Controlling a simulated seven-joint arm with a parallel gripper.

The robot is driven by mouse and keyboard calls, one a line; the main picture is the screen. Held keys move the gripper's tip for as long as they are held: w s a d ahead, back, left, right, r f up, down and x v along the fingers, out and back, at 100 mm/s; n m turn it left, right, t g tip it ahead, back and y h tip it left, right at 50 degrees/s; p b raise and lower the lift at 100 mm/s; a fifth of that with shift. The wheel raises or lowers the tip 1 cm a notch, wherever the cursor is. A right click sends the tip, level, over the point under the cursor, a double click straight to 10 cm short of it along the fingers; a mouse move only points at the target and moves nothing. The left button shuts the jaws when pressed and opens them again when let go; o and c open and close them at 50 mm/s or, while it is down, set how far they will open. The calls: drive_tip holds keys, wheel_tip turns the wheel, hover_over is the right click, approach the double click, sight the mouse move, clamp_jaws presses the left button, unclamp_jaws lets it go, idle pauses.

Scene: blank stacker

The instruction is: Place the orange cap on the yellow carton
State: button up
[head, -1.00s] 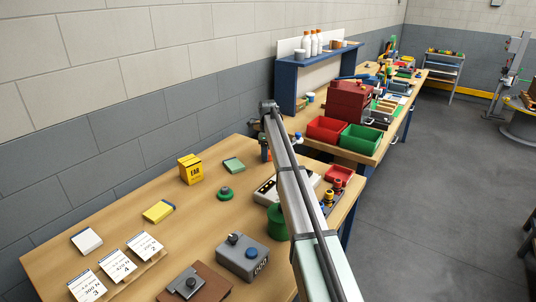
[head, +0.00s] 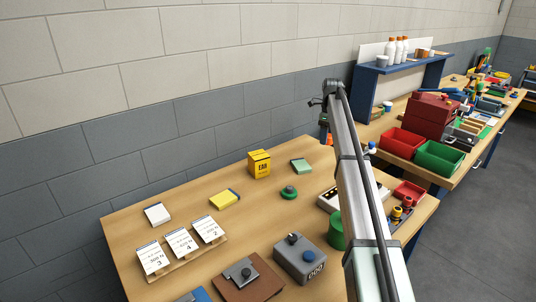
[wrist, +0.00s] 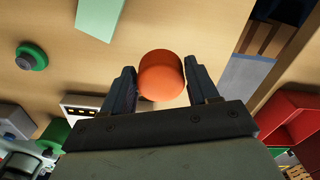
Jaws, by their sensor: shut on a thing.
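My gripper (wrist: 160,82) is shut on the orange cap (wrist: 161,76), which sits between the two fingers in the wrist view. In the head view a bit of orange (head: 323,121) shows beside the end of my arm, which hides most of the gripper. The yellow carton (head: 259,165) stands upright on the near bench, left of my gripper, with dark print on its front. The cap is apart from the carton, above the bench. The carton is not seen in the wrist view.
On the bench (head: 150,272) are a green pad (head: 301,166), a green round knob (head: 289,193), a yellow pad (head: 224,199), numbered cards (head: 180,243) and a grey box (head: 300,260). Red (head: 403,143) and green (head: 440,157) bins stand right of my arm.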

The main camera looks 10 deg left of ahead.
drive_tip(key=s+a+r+n, duration=0.1)
drive_tip(key=a+r, duration=0.1)
drive_tip(key=a, duration=0.7)
drive_tip(key=s+a+r+n, duration=0.1)
drive_tip(key=s+a+r, duration=0.15)
drive_tip(key=a, duration=0.65)
wheel_tip(320, 180, up, 4)
drive_tip(key=n, duration=0.1)
hover_over(258, 154)
drive_tip(key=shift+w+f, duration=0.1)
drive_tip(key=shift+f, duration=4.7)
drive_tip(key=shift+f, duration=0.1)
drive_tip(key=o, duration=1.1)
wheel_tip(258, 154, up, 12)
drive_tip(key=shift+r, duration=0.1)
